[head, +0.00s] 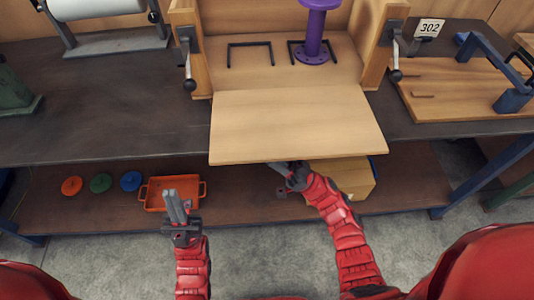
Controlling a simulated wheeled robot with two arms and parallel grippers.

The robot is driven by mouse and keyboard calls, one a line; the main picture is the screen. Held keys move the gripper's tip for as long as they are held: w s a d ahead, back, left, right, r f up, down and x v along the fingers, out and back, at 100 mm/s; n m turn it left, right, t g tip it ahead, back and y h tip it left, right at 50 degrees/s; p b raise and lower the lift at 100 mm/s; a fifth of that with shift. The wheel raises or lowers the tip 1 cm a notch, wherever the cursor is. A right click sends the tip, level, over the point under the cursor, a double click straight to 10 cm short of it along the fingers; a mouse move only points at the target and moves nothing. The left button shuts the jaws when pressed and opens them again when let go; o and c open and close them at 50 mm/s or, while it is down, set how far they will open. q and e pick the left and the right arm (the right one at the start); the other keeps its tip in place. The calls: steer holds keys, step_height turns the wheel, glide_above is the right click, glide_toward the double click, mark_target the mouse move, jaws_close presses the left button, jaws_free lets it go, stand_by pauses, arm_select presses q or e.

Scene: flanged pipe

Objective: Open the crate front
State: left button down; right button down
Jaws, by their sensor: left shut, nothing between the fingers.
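The wooden crate (277,77) stands on the dark workbench with its front side open. Its front panel (295,125) is folded down and lies out toward me, over the bench's front edge. Black-knobbed levers show on the left post (187,60) and the right post (395,50). A purple flanged pipe (315,35) stands inside the crate. My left gripper (172,195) is shut and empty, below and left of the panel. My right gripper (284,167) is at the panel's lower edge; its fingertips are partly hidden under the panel, so I cannot tell their state.
A wooden board with a blue frame (470,90) is on the right of the bench. A paper-roll stand (110,45) is at left; bench between is clear.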

mark_target(267, 148)
steer(key=shift+r, duration=0.1)
steer(key=r+m+t+h+p, duration=0.1)
steer(key=r+m+t+p, duration=0.1)
steer(key=p, duration=0.2)
steer(key=r+m+t+p, duration=0.1)
steer(key=m+p, duration=0.1)
steer(key=p, duration=0.1)
steer(key=shift+s+r+t+h+p, duration=0.2)
steer(key=shift+r+t+h+p, duration=0.2)
steer(key=shift+f, duration=0.25)
steer(key=c, duration=0.9)
jaws_free()
steer(key=shift+w, duration=0.1)
steer(key=shift+m, duration=0.3)
steer(key=b+v, duration=0.8)
steer(key=v, duration=0.9)
steer(key=shift+d+f, duration=0.1)
steer(key=shift+d, duration=0.1)
